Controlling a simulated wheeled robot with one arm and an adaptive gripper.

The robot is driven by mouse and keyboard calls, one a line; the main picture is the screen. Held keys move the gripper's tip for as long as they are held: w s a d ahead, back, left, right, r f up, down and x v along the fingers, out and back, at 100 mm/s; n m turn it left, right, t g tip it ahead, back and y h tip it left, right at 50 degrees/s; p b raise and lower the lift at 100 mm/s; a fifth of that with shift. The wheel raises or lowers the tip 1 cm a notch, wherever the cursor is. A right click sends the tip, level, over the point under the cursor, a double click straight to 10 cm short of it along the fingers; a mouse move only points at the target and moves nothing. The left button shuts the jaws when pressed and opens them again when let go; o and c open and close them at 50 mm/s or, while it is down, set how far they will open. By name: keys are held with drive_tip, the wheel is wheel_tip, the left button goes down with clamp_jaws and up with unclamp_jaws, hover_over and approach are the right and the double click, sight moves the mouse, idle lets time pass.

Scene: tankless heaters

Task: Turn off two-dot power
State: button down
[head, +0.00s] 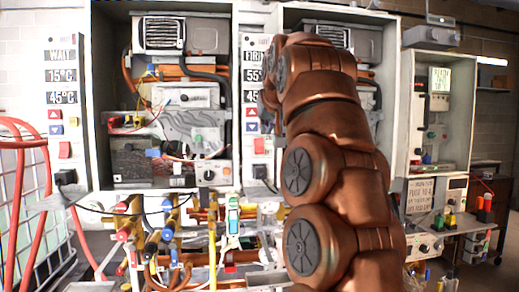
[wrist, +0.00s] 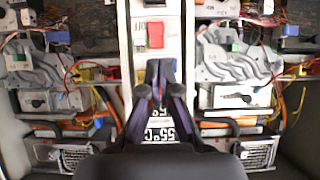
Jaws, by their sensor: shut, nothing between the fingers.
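Two heater control strips show in the head view, each with a red switch. The left strip's red switch (head: 64,150) is under its blue and red arrow buttons. The middle strip's red switch (head: 259,145) sits just left of my arm. In the wrist view, the picture is upside down and a red switch (wrist: 155,35) lies just beyond my gripper (wrist: 161,64), on a white strip with a 55°C display. My gripper is shut and empty, fingertips close to the switch; contact cannot be told. In the head view my arm hides the gripper. Dot marks are not readable.
Open heater cabinets (head: 170,100) with exposed wiring flank the strips. Pipes and valves (head: 160,235) run below them. A red hose (head: 20,180) hangs at the left. A further control unit (head: 435,110) stands at the right.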

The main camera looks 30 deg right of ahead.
sight(258, 151)
drive_tip(key=shift+d+r, duration=0.15)
drive_tip(key=shift+r, duration=0.05)
drive_tip(key=p+x, duration=0.3)
drive_tip(key=x, duration=1.1)
drive_tip(key=shift+r, duration=0.1)
drive_tip(key=shift+b, duration=0.4)
